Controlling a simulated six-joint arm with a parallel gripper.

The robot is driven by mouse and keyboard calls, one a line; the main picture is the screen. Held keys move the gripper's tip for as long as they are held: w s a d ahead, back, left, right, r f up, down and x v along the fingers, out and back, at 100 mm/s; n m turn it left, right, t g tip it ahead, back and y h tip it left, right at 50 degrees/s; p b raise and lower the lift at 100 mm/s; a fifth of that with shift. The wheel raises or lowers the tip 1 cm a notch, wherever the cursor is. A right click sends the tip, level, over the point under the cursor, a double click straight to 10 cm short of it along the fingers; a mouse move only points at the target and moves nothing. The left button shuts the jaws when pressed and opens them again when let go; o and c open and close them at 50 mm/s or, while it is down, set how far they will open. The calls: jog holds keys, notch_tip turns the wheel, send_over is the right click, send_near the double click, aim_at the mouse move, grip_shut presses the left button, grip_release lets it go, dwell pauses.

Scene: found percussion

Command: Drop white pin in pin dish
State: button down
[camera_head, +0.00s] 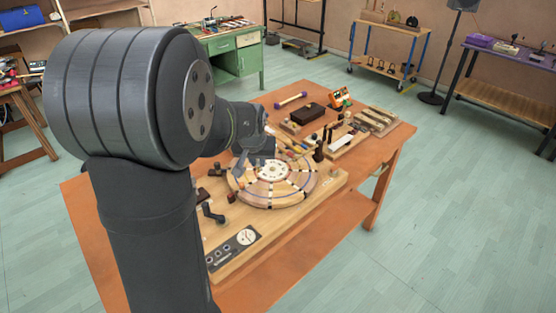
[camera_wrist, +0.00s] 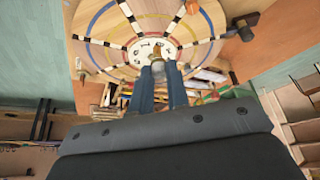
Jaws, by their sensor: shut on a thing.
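A round wooden wheel with coloured rings and dark-and-white spokes (camera_head: 292,192) lies on a board on the orange table; it also shows in the wrist view (camera_wrist: 205,22). A white numbered disc (camera_head: 272,170) is at its centre. My gripper (camera_wrist: 158,70) is over the wheel near this disc, its blue-grey fingers shut on a small pale thing, which seems to be the white pin (camera_wrist: 157,66). The fingers hide most of it. In the head view my gripper (camera_head: 254,162) is partly hidden by my arm. I cannot single out the pin dish.
A panel with a white dial (camera_head: 246,237) is at the board's near end. A black crank-like part (camera_head: 211,214) stands left of the wheel. A dark box (camera_head: 308,113), a purple-ended roller (camera_head: 291,100) and wooden blocks (camera_head: 376,121) crowd the table's far side. The right table edge is bare.

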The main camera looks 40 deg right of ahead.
jog(key=w+a+f+n+y, duration=0.1)
jog(key=w+a, duration=0.4)
jog(key=a, duration=0.7)
jog(key=w+a+f+n+t, duration=0.1)
jog(key=w+a+f+n, duration=0.2)
jog(key=a, duration=0.9)
jog(key=w+a+f+n+y, duration=0.1)
jog(key=w+a+f+n, duration=0.1)
jog(key=w+a, duration=0.6)
jog(key=a+n, duration=0.1)
jog(key=a, duration=0.3)
jog(key=shift+w+f+t+y, duration=0.3)
jog(key=shift+f, duration=0.05)
jog(key=shift+f, duration=2.5)
jog(key=c, duration=1.3)
grip_release()
